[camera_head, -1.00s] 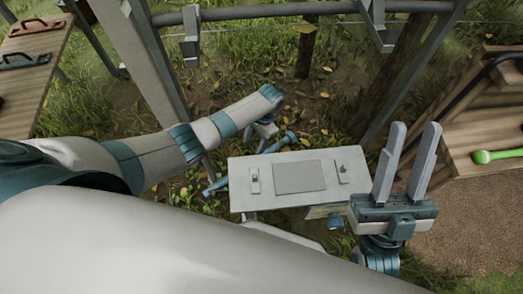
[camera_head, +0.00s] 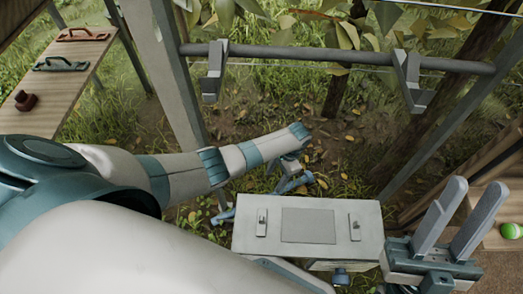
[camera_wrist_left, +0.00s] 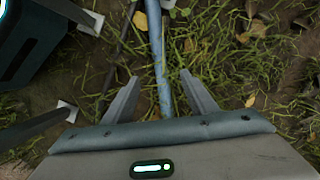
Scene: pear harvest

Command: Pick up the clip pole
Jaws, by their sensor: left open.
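A blue-grey pole (camera_wrist_left: 160,50) lies on the grass and soil in the left wrist view; it may be the clip pole. It runs upward in the picture, between the two fingers of my left gripper (camera_wrist_left: 158,76). The fingers are open and apart, and I cannot tell how far above the pole they are. In the head view a blue end of what looks like the same pole (camera_head: 222,216) shows low on the ground, with its middle hidden. My left gripper (camera_head: 290,165) there points down, its fingers hardly visible. My right gripper (camera_head: 478,184) is open and empty at the right.
A metal rail (camera_head: 310,54) with two hanging brackets crosses above the left gripper. A wooden shelf (camera_head: 60,80) at the left carries handled tools and a dark red object (camera_head: 26,101). A green round end (camera_head: 511,231) lies on wood at the far right. Posts stand nearby.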

